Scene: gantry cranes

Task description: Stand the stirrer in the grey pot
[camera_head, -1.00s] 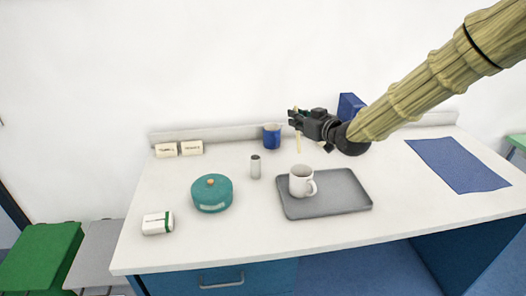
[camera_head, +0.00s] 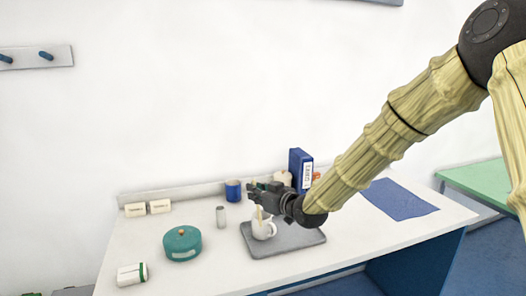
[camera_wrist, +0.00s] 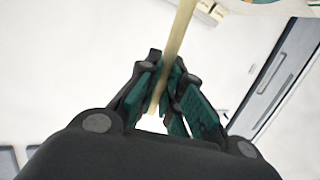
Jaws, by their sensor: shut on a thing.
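The stirrer, a thin pale wooden stick (camera_wrist: 180,32), is held between the fingers of my gripper (camera_wrist: 165,75) in the wrist view. In the head view my gripper (camera_head: 262,190) is above the tray, and the stirrer (camera_head: 259,212) hangs down from it. Its lower end overlaps the white mug; I cannot tell whether it is inside, behind or in front. The grey pot seems to be the small grey cylinder (camera_head: 220,217), standing upright to the left of the mug, apart from my gripper.
The white mug (camera_head: 265,230) stands on a grey tray (camera_head: 290,240). A teal round container (camera_head: 182,244), a blue cup (camera_head: 233,191), a blue box (camera_head: 299,170), two labelled cards (camera_head: 147,208) and a white-green packet (camera_head: 131,274) share the desk. A blue mat (camera_head: 400,200) lies at right.

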